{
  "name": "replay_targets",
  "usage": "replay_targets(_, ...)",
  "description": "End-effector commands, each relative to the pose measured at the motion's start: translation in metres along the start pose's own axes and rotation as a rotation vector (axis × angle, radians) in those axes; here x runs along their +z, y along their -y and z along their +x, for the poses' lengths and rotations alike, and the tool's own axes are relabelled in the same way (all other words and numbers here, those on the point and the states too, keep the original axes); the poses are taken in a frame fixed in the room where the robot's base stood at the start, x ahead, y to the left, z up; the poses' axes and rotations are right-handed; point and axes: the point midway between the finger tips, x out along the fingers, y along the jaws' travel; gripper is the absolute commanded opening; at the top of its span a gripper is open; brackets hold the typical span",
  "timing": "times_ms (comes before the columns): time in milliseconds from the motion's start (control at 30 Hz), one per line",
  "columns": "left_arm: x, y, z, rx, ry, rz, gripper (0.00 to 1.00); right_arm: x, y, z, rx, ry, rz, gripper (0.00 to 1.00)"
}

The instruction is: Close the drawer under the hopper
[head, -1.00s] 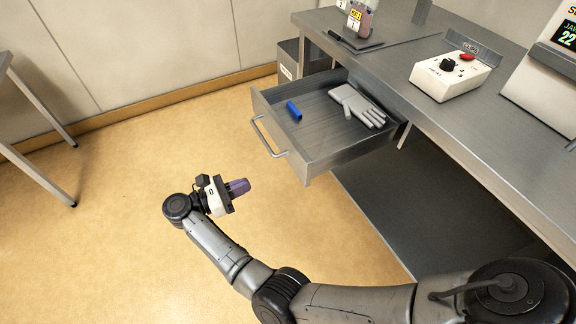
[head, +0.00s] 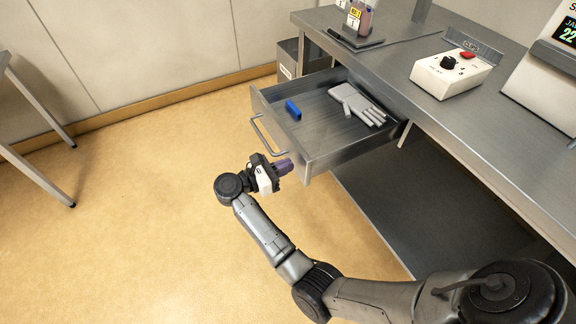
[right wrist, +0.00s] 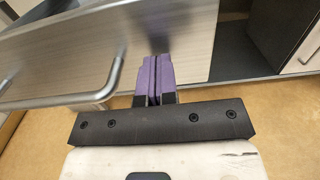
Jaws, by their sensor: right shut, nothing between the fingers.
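The grey metal drawer (head: 330,156) under the bench hangs open in the head view. A blue object (head: 293,110) and a pale grey glove (head: 357,103) lie in it. Its bar handle (head: 266,138) is on the front face; it also shows at the left of the right wrist view (right wrist: 98,94). My right gripper (head: 285,167) has purple fingers and is shut and empty. It is at the drawer's front face, near the right end and to the right of the handle; I cannot tell whether it touches. The fingers also show in the right wrist view (right wrist: 155,76). My left gripper is out of view.
The bench top (head: 420,45) carries a white control box (head: 450,74) with a black knob and red button, plus a dark tray (head: 357,38). A table leg (head: 38,182) stands at far left. The floor (head: 130,220) before the drawer is clear.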

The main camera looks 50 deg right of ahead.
Motion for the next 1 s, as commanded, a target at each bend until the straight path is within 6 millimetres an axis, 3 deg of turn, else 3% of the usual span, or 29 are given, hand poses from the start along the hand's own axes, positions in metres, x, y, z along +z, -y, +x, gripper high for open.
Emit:
replay_targets(667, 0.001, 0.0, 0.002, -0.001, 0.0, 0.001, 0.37, -0.001, 0.0, 0.013, -0.001, 0.0, 0.0, 0.0)
replay_targets(833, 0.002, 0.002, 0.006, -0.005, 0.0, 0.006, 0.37, -0.002, 0.001, 0.032, -0.002, 0.0, 0.0, 0.0)
replay_targets(1000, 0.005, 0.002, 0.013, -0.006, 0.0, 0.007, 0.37, -0.003, -0.001, 0.066, 0.005, 0.0, 0.002, 0.0)
